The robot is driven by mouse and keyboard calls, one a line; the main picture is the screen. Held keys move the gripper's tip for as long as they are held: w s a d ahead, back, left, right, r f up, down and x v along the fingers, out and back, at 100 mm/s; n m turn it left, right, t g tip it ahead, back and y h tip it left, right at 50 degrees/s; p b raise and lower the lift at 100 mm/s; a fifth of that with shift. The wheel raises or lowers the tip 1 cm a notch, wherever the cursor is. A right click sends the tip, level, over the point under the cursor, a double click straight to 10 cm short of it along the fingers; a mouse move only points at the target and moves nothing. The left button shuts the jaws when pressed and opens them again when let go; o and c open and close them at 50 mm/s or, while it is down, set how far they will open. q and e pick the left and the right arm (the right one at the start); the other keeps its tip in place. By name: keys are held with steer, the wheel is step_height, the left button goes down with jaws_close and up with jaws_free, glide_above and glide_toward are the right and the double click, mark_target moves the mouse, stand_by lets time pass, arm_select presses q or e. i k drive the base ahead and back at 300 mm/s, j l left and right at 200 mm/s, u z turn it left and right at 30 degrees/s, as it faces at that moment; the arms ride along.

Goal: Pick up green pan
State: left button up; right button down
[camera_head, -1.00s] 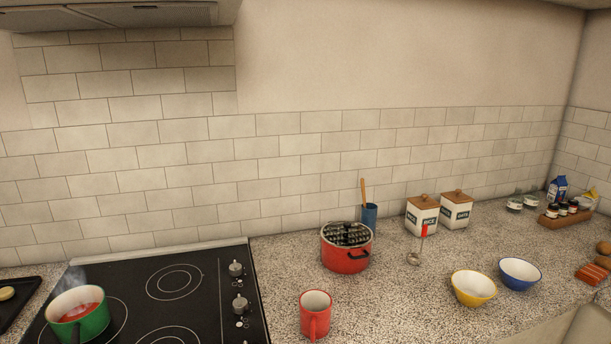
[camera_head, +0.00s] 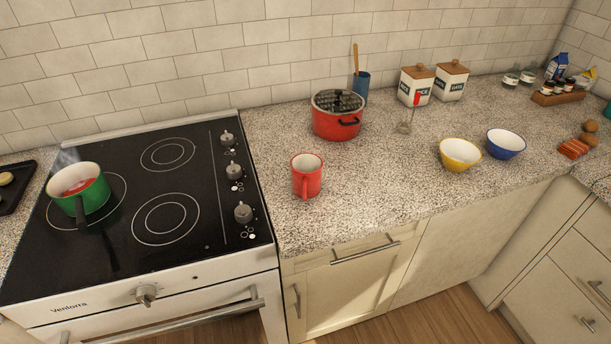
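Neither of my grippers shows in the head view.
A red mug (camera_head: 306,178) stands right of the stove, with a red pot (camera_head: 338,122) behind it. A yellow bowl (camera_head: 459,154) and a blue bowl (camera_head: 506,143) are farther right. A dark tray (camera_head: 14,196) lies left of the cooktop. The front counter is clear.

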mark_target(81, 204)
steer(key=u, duration=1.35)
